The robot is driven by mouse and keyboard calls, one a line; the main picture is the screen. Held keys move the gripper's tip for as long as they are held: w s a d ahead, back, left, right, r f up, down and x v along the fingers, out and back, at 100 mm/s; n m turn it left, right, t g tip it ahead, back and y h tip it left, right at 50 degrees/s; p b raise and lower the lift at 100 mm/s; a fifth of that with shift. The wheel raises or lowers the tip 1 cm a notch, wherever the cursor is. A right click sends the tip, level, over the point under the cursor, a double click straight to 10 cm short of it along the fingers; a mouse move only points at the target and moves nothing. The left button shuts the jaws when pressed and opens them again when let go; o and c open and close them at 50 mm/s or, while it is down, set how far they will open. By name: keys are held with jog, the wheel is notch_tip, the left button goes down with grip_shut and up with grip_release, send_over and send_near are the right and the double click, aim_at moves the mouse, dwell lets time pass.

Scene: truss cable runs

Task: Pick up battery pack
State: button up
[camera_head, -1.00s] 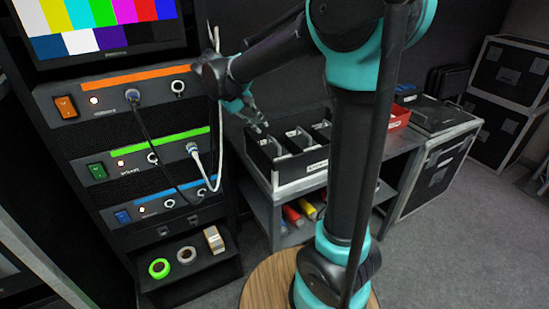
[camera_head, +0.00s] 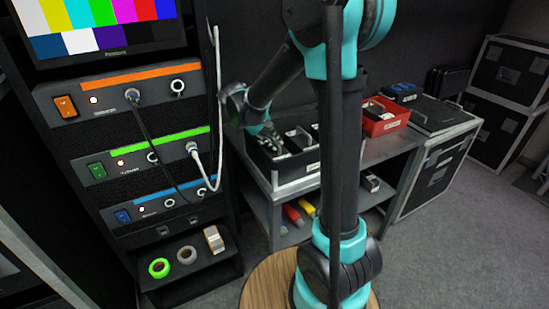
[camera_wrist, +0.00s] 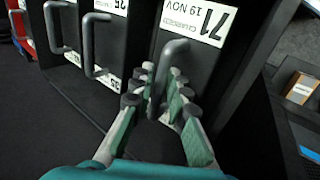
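The battery pack (camera_wrist: 190,58) with a grey handle and a white label reading "71", "19 NOV" upside down stands in the black bin. Its handle (camera_wrist: 170,62) lies between the fingers of my gripper (camera_wrist: 167,84) in the wrist view. The fingers are apart, and I cannot tell whether they touch the handle. In the head view my gripper (camera_head: 272,139) is down at the left end of the black bin (camera_head: 285,171). Two more packs with handles, one of them here (camera_wrist: 98,45), stand beside it in the wrist view.
The bin stands on a grey shelf unit (camera_head: 375,152) beside a red bin (camera_head: 385,126). A rack (camera_head: 120,175) with a hanging white cable (camera_head: 218,110) stands close at the left. A road case (camera_head: 430,170) is at the right.

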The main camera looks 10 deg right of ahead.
grip_shut()
jog(key=shift+r, duration=0.15)
dwell(0.4)
